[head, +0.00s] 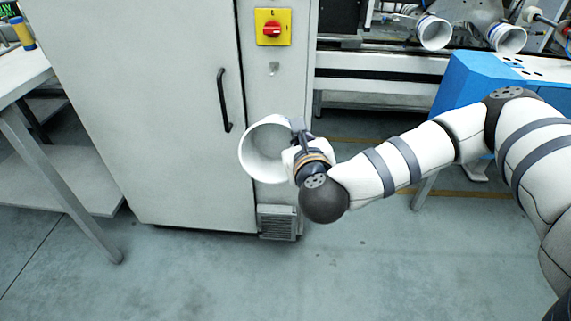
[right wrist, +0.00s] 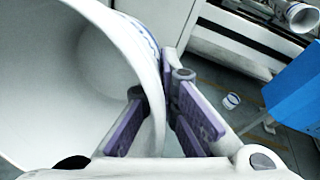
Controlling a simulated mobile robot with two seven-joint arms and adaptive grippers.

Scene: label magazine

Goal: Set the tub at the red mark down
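A white tub (head: 262,150) hangs in the air in front of the grey cabinet, tilted, with its open mouth showing. My right gripper (head: 300,132) is shut on its wall at the right side of the rim. In the right wrist view the tub (right wrist: 50,75) fills the left, with a blue band on its outside. The right gripper's purple-padded fingers (right wrist: 160,120) sit on either side of the wall. I see no red mark on a surface in either view. My left gripper is not in view.
The cabinet (head: 150,110) has a black handle and a red switch (head: 272,28) on a yellow plate. A table (head: 22,72) stands at left. A blue machine part (head: 475,80) is at right, with white tubs (head: 433,33) behind.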

